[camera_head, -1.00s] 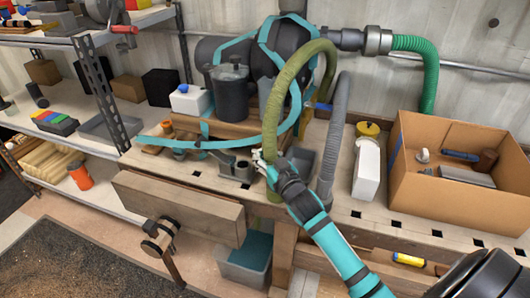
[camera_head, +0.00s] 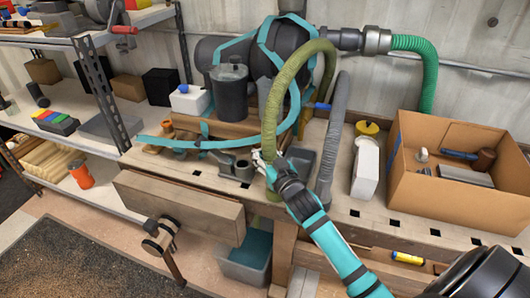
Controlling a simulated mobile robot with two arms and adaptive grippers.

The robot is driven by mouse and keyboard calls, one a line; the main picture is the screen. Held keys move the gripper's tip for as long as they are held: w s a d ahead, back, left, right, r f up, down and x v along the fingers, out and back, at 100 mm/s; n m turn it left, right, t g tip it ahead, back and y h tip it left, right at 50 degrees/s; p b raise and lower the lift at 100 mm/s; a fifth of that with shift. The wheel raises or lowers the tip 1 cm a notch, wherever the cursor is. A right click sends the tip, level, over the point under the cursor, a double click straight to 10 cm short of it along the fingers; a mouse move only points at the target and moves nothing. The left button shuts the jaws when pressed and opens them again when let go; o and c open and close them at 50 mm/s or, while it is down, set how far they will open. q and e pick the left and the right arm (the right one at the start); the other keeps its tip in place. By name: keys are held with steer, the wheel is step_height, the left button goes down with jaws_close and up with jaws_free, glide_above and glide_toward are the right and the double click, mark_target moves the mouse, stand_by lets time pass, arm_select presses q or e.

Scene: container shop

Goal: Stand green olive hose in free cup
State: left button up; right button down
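The green olive hose (camera_head: 271,112) arches down from the back of the bench, its lower part passing behind my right gripper (camera_head: 262,160). The gripper's fingers close around the hose near its lower end, though the far finger is hidden. The hose's lower end is just below the gripper, near the bench's front edge, and partly covered by it. A grey metal holder with cups (camera_head: 237,169) sits on the bench just left of the gripper. I cannot see clearly inside the cups. My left gripper is not in view.
A grey hose (camera_head: 333,135) stands just right of my gripper. A cardboard box (camera_head: 437,199) with tools and a white bottle (camera_head: 366,170) stand farther right. A teal band (camera_head: 180,143) runs left of the holder. A dark canister (camera_head: 230,98) stands behind it.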

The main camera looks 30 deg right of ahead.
steer(key=shift+w+a+r, duration=0.15)
steer(key=shift+r, duration=0.4)
steer(key=c, duration=1)
jaws_free()
steer(key=shift+c, duration=0.2)
steer(key=shift+f, duration=0.2)
steer(key=s, duration=0.8)
steer(key=shift+s+a+f, duration=0.15)
steer(key=shift+a+f, duration=0.05)
steer(key=shift+f, duration=0.1)
steer(key=shift+s+f, duration=0.1)
